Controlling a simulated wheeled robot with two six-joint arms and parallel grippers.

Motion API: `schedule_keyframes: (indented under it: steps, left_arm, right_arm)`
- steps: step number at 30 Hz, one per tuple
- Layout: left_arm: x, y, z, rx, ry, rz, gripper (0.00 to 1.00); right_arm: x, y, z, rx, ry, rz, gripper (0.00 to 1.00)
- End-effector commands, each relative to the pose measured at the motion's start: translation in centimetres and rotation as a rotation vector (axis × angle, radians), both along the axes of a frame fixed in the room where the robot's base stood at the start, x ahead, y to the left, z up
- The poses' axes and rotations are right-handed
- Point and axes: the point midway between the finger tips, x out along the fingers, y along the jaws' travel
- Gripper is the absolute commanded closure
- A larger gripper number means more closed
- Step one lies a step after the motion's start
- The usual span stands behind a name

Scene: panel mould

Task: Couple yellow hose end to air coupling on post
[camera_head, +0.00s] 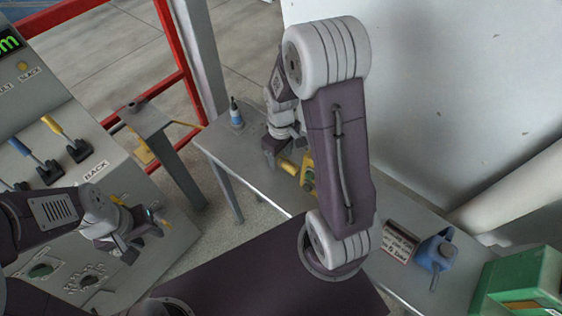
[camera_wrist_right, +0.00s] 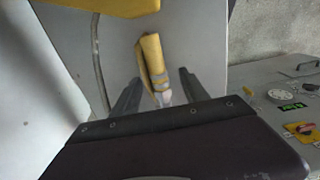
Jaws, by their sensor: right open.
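The yellow hose end (camera_head: 287,166) lies on the grey bench (camera_head: 225,150). In the right wrist view the yellow hose end (camera_wrist_right: 152,58) has a pale metallic tip and lies between my open right fingers (camera_wrist_right: 158,78), with no clear grip on it. In the head view my right gripper (camera_head: 272,150) is low over the bench beside the hose end, partly hidden by its own arm. A grey post (camera_head: 165,140) with a dark round fitting (camera_head: 133,106) on top stands left of the bench; I cannot tell whether that is the air coupling. My left gripper (camera_head: 146,222) is by the panel; its jaws are unclear.
A blue-and-white bottle (camera_head: 236,114) stands on the bench's far end. A yellow object (camera_head: 308,174) is behind my right arm. A blue can (camera_head: 434,250), a sign (camera_head: 400,242) and a green box (camera_head: 522,284) are right. A control panel (camera_head: 60,130) is left; red rails stand behind.

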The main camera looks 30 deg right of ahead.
Motion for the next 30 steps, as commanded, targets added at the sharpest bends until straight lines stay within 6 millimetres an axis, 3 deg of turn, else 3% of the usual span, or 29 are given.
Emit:
schedule_keyframes:
  steps: [8, 14, 15, 23, 26, 30]
  left_arm:
    - [0.0, 0.0, -0.1, 0.0, 0.0, 0.0, 0.64]
    - [0.0, 0.0, -0.1, 0.0, 0.0, 0.0, 0.64]
    - [0.0, 0.0, -0.1, 0.0, 0.0, 0.0, 0.64]
    - [0.0, 0.0, 0.0, 0.0, 0.0, 0.0, 0.64]
    - [0.0, 0.0, 0.1, 0.0, 0.0, 0.0, 0.64]
    - [0.0, 0.0, 0.4, 0.0, 0.0, 0.0, 0.64]
  right_arm:
    - [0.0, 0.0, -0.9, 0.0, 0.0, 0.0, 0.47]
    - [0.0, 0.0, -0.9, 0.0, 0.0, 0.0, 0.97]
    - [0.0, 0.0, -0.9, 0.0, 0.0, 0.0, 1.0]
    - [0.0, 0.0, -0.7, 0.0, -0.002, 0.0, 1.0]
    - [0.2, 0.0, 0.8, 0.0, -0.007, 0.0, 1.0]
    - [0.2, 0.0, 4.4, -0.001, -0.008, 0.0, 1.0]
